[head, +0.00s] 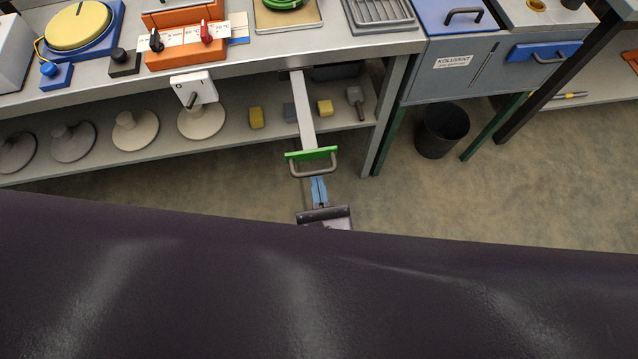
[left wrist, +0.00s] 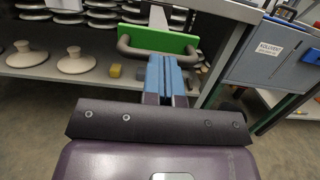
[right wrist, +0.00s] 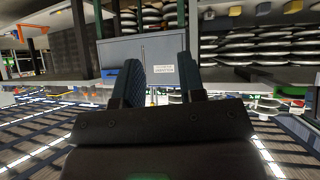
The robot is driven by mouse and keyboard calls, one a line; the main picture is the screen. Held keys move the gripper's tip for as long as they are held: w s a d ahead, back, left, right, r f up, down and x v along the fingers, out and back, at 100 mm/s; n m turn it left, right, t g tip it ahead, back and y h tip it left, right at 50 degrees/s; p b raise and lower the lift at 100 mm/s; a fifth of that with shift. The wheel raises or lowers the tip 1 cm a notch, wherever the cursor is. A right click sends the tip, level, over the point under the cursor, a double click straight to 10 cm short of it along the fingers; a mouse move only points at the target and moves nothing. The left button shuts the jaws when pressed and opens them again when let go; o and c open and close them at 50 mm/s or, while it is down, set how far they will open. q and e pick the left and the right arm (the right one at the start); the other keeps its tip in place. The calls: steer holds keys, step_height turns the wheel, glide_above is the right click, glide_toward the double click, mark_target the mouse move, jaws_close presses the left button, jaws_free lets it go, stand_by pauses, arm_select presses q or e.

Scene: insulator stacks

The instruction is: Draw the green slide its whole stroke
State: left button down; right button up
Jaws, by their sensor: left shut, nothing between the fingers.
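The green slide (head: 311,154) is a green plate with a grey bar handle (head: 314,172), at the front end of a long pale bar (head: 303,112). The bar runs out from under the bench top, so the slide stands well out from the bench. In the left wrist view the green plate (left wrist: 158,38) is just beyond my fingertips. My left gripper (head: 318,181) is shut and empty, its blue fingers together, just in front of the handle. Whether they touch it I cannot tell. My right gripper (right wrist: 158,72) is open and empty, seen only in the right wrist view.
The bench top (head: 240,58) holds an orange switch box (head: 185,54) and trays. The lower shelf (head: 225,136) bears several disc insulators and small yellow blocks. A grey cabinet (head: 455,68) and black bin (head: 442,130) stand to the right. The floor around the slide is clear.

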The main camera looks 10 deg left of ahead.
mark_target(301, 103)
arm_select(q)
steer(key=shift+w, duration=0.1)
